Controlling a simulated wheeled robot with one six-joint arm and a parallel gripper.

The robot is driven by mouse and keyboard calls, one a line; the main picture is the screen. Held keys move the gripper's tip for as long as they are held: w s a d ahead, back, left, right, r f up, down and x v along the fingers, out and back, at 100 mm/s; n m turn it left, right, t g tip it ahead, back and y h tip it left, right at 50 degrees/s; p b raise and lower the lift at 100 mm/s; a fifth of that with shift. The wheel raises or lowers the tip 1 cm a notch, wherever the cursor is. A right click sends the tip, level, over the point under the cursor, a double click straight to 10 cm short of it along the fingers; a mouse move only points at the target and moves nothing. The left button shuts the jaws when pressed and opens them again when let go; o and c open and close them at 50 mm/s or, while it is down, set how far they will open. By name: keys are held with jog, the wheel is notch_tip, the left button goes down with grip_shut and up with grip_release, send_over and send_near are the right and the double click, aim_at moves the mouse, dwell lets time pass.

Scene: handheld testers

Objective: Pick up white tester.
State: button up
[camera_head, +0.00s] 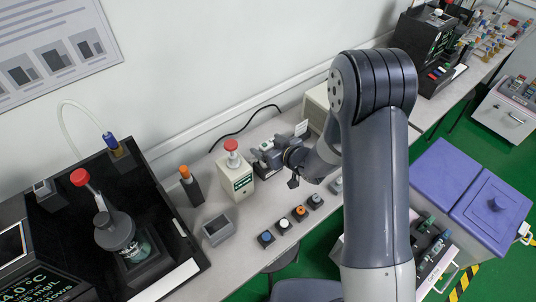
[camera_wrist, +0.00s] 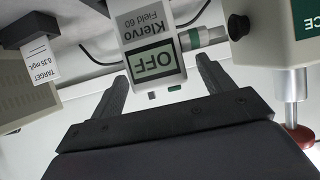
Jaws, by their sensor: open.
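My gripper (camera_wrist: 164,72) is open, with one finger on each side of the tester's near end. A gap shows on both sides, so the fingers are not closed on it. In the head view my gripper (camera_head: 279,167) is low over the bench, right of the beige box, and I cannot clearly make out the tester there.
The beige box (camera_head: 235,176) with a red knob stands close left of my gripper. A target card (camera_wrist: 38,60) hangs on the other side.

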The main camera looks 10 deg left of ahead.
jog(key=shift+w+a+f, duration=0.1)
jog(key=shift+w+a, duration=0.05)
jog(key=shift+a, duration=0.05)
jog(key=shift+c, duration=0.2)
jog(key=c, duration=1.5)
